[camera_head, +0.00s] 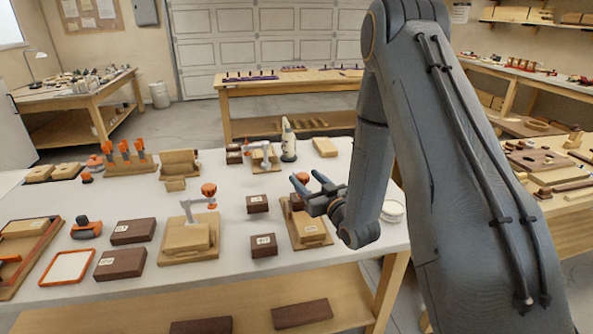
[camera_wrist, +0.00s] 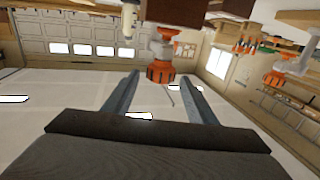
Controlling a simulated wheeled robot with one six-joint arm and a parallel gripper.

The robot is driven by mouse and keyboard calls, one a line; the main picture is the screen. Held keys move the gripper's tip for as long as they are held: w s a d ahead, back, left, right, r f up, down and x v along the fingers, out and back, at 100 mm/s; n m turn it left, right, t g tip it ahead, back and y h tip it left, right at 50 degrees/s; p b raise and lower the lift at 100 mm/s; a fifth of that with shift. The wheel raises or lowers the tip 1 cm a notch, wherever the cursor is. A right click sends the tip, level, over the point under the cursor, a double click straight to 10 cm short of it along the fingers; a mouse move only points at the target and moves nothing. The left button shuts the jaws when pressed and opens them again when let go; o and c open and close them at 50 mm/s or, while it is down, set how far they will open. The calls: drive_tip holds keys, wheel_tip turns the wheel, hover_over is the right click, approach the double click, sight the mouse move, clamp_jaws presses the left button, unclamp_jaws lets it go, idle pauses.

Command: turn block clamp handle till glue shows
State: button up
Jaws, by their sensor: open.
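My gripper (camera_head: 309,182) is open above the right part of the white bench, over a wooden clamp board (camera_head: 325,238) with a labelled light block (camera_head: 310,228). In the wrist view, which looks upside down, an orange clamp handle (camera_wrist: 160,71) appears between my open fingers (camera_wrist: 160,82); contact and distance cannot be told. A grey block clamp (camera_head: 190,212) with an orange handle (camera_head: 208,189) holds a light block left of my gripper. Another clamp (camera_head: 263,152) stands farther back. I cannot make out any glue.
Dark blocks (camera_head: 257,204) (camera_head: 264,245) lie left of my gripper. A white bottle (camera_head: 288,141) stands behind it, and a round white container (camera_head: 392,211) is at the right edge. An orange-rimmed tray (camera_head: 68,267) lies front left. Some bare bench separates these things.

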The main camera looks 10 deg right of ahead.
drive_tip(key=p+x, duration=0.1)
drive_tip(key=x, duration=0.5)
drive_tip(key=shift+w+a+p, duration=0.15)
drive_tip(key=shift+w+p, duration=0.15)
drive_tip(key=shift+w, duration=0.05)
drive_tip(key=shift+c, duration=0.6)
drive_tip(key=c, duration=0.9)
drive_tip(key=shift+m+h, duration=0.3)
drive_tip(key=shift+h, duration=0.1)
drive_tip(key=shift+c, duration=0.2)
